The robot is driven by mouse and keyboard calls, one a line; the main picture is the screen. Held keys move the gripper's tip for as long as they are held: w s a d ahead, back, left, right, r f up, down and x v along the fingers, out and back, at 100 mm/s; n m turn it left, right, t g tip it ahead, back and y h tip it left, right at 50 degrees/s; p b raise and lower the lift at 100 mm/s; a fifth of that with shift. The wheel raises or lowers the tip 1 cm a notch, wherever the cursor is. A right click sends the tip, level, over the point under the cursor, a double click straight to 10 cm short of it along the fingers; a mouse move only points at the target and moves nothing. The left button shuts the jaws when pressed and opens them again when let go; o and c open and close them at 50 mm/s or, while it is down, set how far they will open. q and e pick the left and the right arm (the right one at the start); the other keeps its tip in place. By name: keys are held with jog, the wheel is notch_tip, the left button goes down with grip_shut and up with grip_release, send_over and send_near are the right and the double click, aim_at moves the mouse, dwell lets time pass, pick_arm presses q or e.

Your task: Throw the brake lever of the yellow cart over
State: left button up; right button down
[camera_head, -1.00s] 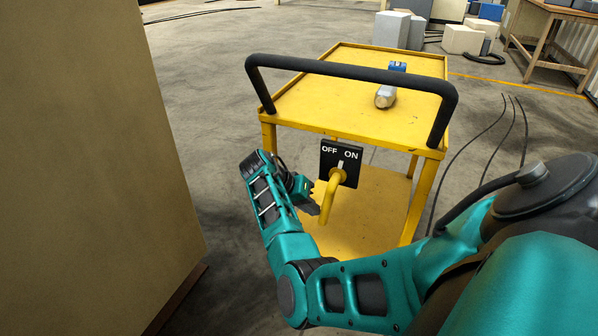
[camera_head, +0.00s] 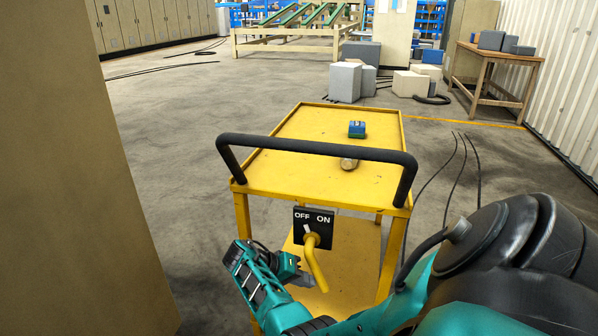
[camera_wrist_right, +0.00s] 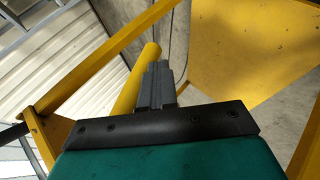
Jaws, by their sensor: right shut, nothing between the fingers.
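The yellow cart (camera_head: 270,172) stands in front of me with its black push handle towards me. A black plate (camera_head: 328,228) marked OFF and ON is on its near end. The yellow brake lever (camera_head: 315,265) hangs from the plate, its free end down and slightly to the right. The white mark at its pivot leans to the OFF side. My right gripper (camera_head: 302,280) is shut and empty, just left of the lever. In the right wrist view its closed fingers (camera_wrist_right: 158,84) are beside the yellow lever bar (camera_wrist_right: 136,80); I cannot tell whether they touch. My left gripper is out of view.
A tall brown panel (camera_head: 80,200) stands close on the left. Boxes (camera_head: 345,82) and a wooden table (camera_head: 497,68) are farther back. Cables (camera_head: 455,175) lie on the floor right of the cart.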

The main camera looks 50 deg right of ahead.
jog(key=shift+s+d+g+h, duration=0.15)
jog(key=shift+s+g+h, duration=0.15)
jog(key=shift+g, duration=0.1)
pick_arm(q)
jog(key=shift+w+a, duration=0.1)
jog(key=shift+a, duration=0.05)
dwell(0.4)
